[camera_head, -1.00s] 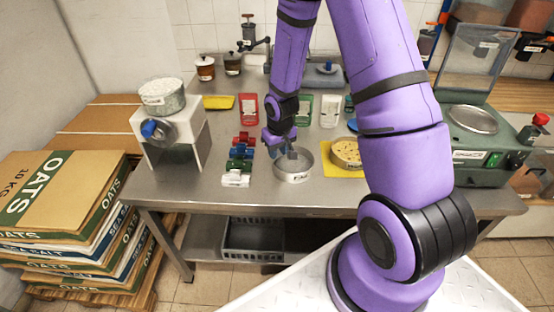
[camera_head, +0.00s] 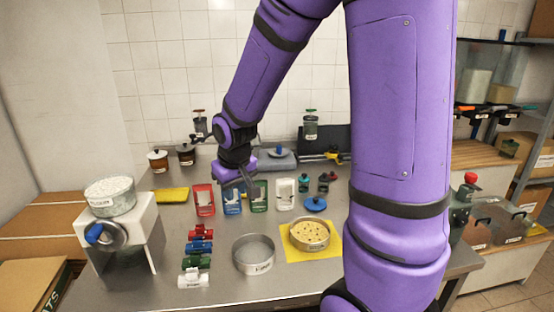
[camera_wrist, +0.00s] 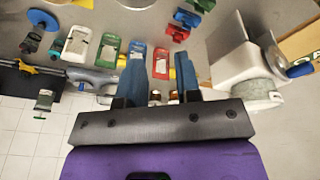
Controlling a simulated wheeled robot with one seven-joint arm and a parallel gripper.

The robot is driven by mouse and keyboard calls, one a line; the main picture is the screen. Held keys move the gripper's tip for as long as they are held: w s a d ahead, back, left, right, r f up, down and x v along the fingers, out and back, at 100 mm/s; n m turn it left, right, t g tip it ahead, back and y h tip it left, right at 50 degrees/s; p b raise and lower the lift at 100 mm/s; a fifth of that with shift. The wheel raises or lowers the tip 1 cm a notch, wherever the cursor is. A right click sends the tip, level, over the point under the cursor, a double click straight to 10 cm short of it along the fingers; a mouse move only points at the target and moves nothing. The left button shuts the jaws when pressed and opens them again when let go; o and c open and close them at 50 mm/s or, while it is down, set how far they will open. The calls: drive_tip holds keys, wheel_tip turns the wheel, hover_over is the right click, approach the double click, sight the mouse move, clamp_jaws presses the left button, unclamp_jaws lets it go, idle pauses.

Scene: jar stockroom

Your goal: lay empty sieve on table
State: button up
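An empty round metal sieve (camera_head: 253,262) with a white label sits flat on the steel table (camera_head: 225,290), front centre. A curved rim at the top edge of the wrist view (camera_wrist: 135,4) appears to be the same sieve. My gripper (camera_head: 246,186) is above the table, behind and apart from the sieve, near the row of coloured holders. In the wrist view my gripper's (camera_wrist: 160,70) two blue fingers stand apart with nothing between them.
Right of the sieve, a round pan (camera_head: 310,243) with beige contents stands on a yellow mat (camera_head: 328,252). Coloured clips (camera_head: 197,260) lie left of it. A white machine (camera_head: 125,235) bearing a full bowl (camera_head: 110,197) stands far left. Coloured holders (camera_head: 204,200) line the back.

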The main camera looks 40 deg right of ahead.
drive_tip(key=s+a+r+t, duration=0.1)
drive_tip(key=s+a+r, duration=0.1)
drive_tip(key=s+r, duration=0.6)
drive_tip(key=s+a+r+t+y, duration=0.1)
drive_tip(key=s+a+r, duration=0.1)
drive_tip(key=s+r, duration=0.6)
drive_tip(key=s, duration=0.4)
drive_tip(key=shift+s+r, duration=0.3)
drive_tip(key=shift+r, duration=0.05)
